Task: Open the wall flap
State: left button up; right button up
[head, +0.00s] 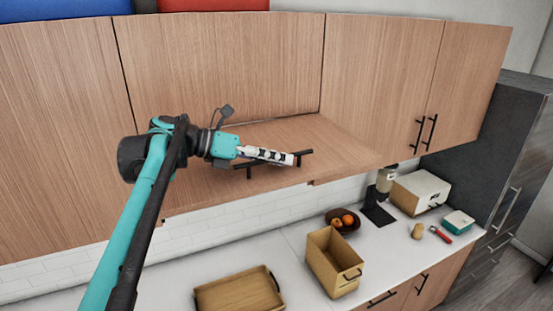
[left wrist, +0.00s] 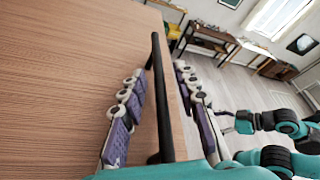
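The wall flap (head: 330,145) is a wood panel in the row of upper cabinets. It appears tilted outward from the cabinet fronts, with a dark gap along its upper edge. A black bar handle (head: 304,153) is fixed near its lower edge. My left gripper (head: 268,155) is at this handle. In the left wrist view, the handle (left wrist: 157,75) runs between the two fingers of my left gripper (left wrist: 160,85), with a narrow gap on each side. My right arm (left wrist: 275,122) shows at the right there; its fingers are too small to judge.
Closed cabinet doors (head: 385,75) flank the flap. Below, the white counter (head: 300,240) holds an open wooden box (head: 335,265), a wooden tray (head: 240,293), a fruit bowl (head: 343,221) and a coffee maker (head: 378,200). A dark fridge (head: 480,150) stands at the right.

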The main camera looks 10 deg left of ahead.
pick_arm(q)
jog(key=v, duration=1.2)
jog(key=shift+r, duration=0.1)
